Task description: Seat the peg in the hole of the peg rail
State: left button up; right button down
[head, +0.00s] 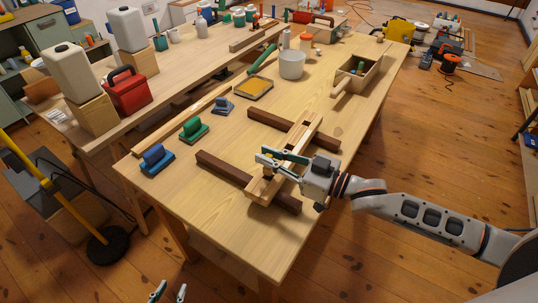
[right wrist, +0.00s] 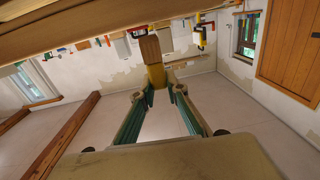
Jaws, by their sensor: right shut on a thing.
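The peg rail (head: 258,194) is a light wooden piece lying across two dark brown bars on the workbench. My right gripper (head: 262,158) is over the near part of the rail. In the right wrist view the right gripper (right wrist: 154,88) is shut on the peg (right wrist: 151,50), a wooden piece with a yellow section between the fingertips. A wooden edge, probably the rail (right wrist: 60,35), crosses the top of that view. I cannot tell whether the peg touches the hole, which is hidden. My left gripper (head: 168,292) is open and empty at the bottom edge, off the bench.
The dark bars (head: 232,175) and (head: 270,120) lie on the bench. Blue (head: 152,158) and green (head: 193,129) sanding blocks are to the left. The front right bench top is clear.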

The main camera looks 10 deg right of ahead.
jog(key=shift+p, duration=0.4)
dwell(0.3)
jog(key=shift+f+b, duration=0.85)
jog(key=shift+f, duration=1)
jog(key=c, duration=1.9)
grip_release()
jog(key=v, duration=1.2)
